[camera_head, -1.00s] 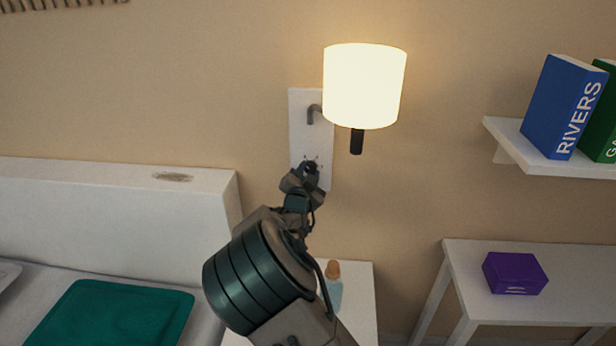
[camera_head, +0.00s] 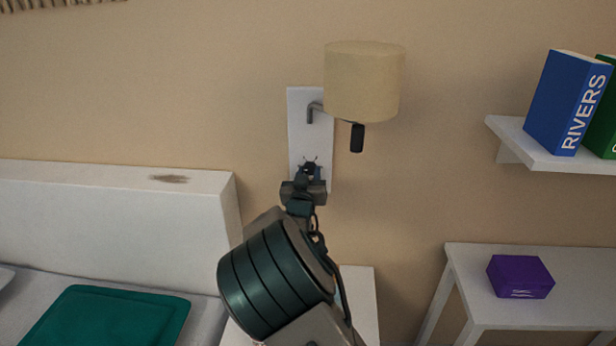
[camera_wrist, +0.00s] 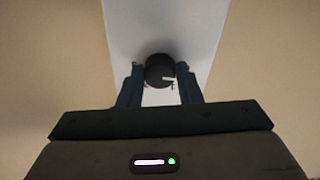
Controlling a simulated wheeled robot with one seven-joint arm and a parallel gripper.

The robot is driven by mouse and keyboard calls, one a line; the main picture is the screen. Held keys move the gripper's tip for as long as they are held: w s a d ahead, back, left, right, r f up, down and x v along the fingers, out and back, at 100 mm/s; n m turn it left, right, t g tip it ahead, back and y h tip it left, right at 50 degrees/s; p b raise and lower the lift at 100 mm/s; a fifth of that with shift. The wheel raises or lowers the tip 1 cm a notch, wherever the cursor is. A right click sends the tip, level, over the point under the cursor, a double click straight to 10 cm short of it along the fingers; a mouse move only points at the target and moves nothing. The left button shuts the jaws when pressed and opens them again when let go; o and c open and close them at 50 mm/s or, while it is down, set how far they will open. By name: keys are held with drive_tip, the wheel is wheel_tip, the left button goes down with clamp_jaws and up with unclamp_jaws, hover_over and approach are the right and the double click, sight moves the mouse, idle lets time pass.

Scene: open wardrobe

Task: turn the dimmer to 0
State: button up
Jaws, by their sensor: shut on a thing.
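The dimmer (camera_wrist: 159,68) is a round dark knob with a small pale mark, on a white wall plate (camera_head: 298,128). My gripper (camera_wrist: 160,82) has a finger on each side of the knob in the wrist view and is shut on it. In the head view my gripper (camera_head: 311,170) is at the lower part of the plate and hides the knob. The wall lamp (camera_head: 362,82) above has a beige shade and looks unlit.
A white bedside table (camera_head: 358,300) stands below, partly behind my arm. A bed headboard (camera_head: 110,205) is at left. A wall shelf (camera_head: 510,135) with a blue book (camera_head: 568,103) and a white table (camera_head: 470,255) with a purple box (camera_head: 520,276) are at right.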

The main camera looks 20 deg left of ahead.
drive_tip(key=shift+n, duration=0.4)
drive_tip(key=o, duration=1)
drive_tip(key=shift+c, duration=0.2)
drive_tip(key=b+v, duration=0.1)
drive_tip(key=v, duration=1.3)
drive_tip(key=shift+w+f, duration=0.1)
